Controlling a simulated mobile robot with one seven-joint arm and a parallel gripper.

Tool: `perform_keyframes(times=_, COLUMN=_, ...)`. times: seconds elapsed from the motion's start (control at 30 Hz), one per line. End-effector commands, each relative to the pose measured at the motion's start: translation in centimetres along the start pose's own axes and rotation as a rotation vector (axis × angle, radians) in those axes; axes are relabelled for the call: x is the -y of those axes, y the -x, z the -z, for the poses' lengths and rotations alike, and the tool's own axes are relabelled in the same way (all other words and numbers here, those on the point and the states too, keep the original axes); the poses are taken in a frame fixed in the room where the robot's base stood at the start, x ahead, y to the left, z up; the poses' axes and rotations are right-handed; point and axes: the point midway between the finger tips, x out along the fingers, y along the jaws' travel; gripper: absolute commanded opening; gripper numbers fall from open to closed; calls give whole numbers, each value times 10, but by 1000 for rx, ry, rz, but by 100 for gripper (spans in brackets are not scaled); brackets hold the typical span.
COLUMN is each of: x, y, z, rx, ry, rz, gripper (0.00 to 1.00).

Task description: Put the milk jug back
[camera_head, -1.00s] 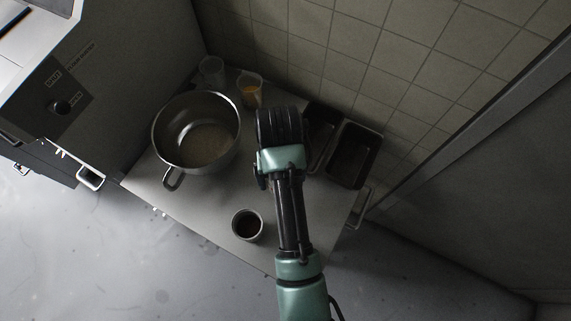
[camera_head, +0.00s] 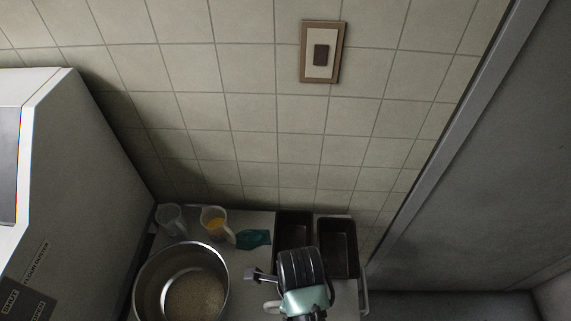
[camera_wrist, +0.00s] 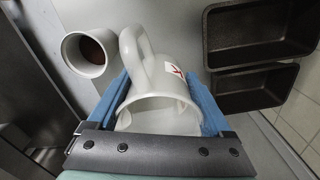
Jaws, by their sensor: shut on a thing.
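The white milk jug (camera_wrist: 158,88) fills the middle of the wrist view, with a red mark on its side and its handle pointing up and left in the picture. My gripper (camera_wrist: 160,104) is shut on the jug, with a blue finger at each side of its body. The wrist view looks into the jug's wide mouth. In the head view my dark wrist hides the fingers and most of the jug; a pale curved piece at the bottom, probably its handle (camera_head: 270,307), shows left of the wrist.
Two dark loaf tins (camera_head: 294,229) (camera_head: 352,247) stand against the tiled wall. A steel pot (camera_head: 223,286), a clear jug (camera_head: 171,219), a jug with orange contents (camera_head: 212,216) and a teal cloth (camera_head: 252,240) are to the left. A cup (camera_wrist: 73,62) with dark contents stands near the milk jug.

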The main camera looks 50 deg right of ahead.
Motion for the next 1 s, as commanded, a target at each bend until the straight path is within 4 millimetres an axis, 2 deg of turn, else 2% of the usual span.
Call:
perform_keyframes(times=0.13, x=0, y=-4, z=5, rx=-1, ry=-96, rz=0, gripper=15)
perform_keyframes(times=0.4, x=0, y=-49, z=6, rx=-2, ry=-107, rz=-2, gripper=15)
perform_keyframes(times=0.57, x=0, y=-62, z=5, rx=-1, ry=-105, rz=-1, gripper=15)
perform_keyframes(times=0.8, x=0, y=-93, z=5, rx=-1, ry=-105, rz=-1, gripper=15)
perform_keyframes(times=1.0, x=0, y=-100, z=5, rx=0, ry=-104, rz=1, gripper=15)
